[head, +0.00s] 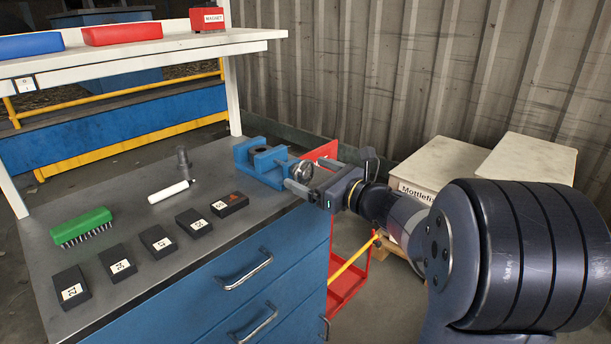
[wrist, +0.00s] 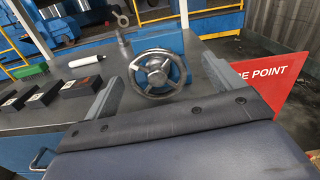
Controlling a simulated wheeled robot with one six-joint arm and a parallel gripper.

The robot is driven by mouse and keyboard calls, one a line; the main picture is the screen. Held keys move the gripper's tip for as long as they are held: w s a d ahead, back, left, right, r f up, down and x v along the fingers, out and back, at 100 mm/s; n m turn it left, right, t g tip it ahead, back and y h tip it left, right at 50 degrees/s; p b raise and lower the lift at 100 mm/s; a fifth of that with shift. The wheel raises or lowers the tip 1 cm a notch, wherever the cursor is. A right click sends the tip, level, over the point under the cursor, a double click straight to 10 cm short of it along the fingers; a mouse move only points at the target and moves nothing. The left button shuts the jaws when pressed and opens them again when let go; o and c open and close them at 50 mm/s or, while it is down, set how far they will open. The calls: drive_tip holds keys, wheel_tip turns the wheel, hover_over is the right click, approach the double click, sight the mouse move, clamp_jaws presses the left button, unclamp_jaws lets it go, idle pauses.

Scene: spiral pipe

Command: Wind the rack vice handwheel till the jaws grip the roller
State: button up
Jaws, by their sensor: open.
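The blue rack vice (head: 262,163) stands at the bench's far right corner. Its round metal handwheel (head: 303,171) faces my gripper. A dark round piece (head: 258,150) sits in the vice; I cannot tell for sure that it is the roller, or whether the jaws touch it. My gripper (head: 306,174) is open at the handwheel, one finger to each side of it. In the wrist view the spoked handwheel (wrist: 157,74) shows between the two spread fingers, with gaps beside its rim. The vice body (wrist: 160,42) is partly hidden behind the wheel.
On the bench lie a white cylinder (head: 168,192), a green brush (head: 82,227) and several dark numbered blocks (head: 120,262). A grey upright fitting (head: 183,162) stands near the vice. A red sign (wrist: 268,82) is right of the wheel. Pale boxes (head: 445,163) stand beyond my arm.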

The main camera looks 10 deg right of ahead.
drive_tip(key=shift+s+d, duration=0.45)
drive_tip(key=shift+s, duration=0.15)
drive_tip(key=shift+f, duration=0.1)
